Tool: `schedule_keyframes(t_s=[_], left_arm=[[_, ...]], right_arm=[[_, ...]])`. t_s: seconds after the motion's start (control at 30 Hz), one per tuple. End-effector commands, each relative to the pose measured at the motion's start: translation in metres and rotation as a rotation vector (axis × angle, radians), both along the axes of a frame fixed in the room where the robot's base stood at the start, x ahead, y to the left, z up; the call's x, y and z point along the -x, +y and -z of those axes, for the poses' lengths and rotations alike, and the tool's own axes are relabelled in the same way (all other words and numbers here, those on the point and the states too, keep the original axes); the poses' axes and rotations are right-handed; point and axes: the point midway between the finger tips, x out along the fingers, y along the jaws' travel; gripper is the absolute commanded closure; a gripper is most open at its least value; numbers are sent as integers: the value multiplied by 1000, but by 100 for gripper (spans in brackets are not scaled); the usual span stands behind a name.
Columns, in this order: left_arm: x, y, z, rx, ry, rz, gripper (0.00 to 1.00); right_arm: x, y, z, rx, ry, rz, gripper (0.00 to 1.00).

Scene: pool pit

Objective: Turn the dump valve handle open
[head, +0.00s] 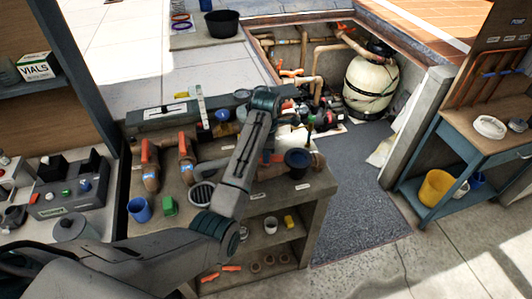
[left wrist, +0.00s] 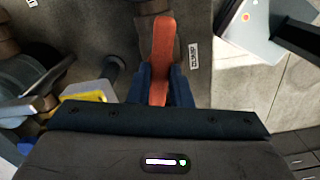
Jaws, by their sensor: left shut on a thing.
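The dump valve handle (left wrist: 161,45) is an orange-red lever in the left wrist view, beside a small white label (left wrist: 193,55) that appears to read DUMP. My left gripper (left wrist: 160,82) has its dark blue fingers on both sides of the lever, shut on it. In the head view my left gripper (head: 271,153) is above the right part of the bench, largely covered by my own arm. The handle cannot be made out clearly there. My right gripper is not in view.
The grey bench (head: 235,196) also carries two orange-handled pipe valves (head: 148,155), a blue cup (head: 139,209), a green block (head: 169,205) and a black cup (head: 298,160). A pale tank (head: 371,86) stands in the pit behind. Dark matting (head: 355,185) right of the bench is clear.

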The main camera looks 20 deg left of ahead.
Motion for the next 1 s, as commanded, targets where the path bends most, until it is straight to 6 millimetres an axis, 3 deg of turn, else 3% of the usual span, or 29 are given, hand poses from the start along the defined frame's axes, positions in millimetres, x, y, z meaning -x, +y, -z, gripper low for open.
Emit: schedule_keyframes(t_s=[0.4, 1.0], left_arm=[[-1, 0, -1, 1, -2, -240, 100], [-1, 0, -1, 1, -3, -295, 100]], right_arm=[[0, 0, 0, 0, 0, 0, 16], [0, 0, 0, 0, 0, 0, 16]])
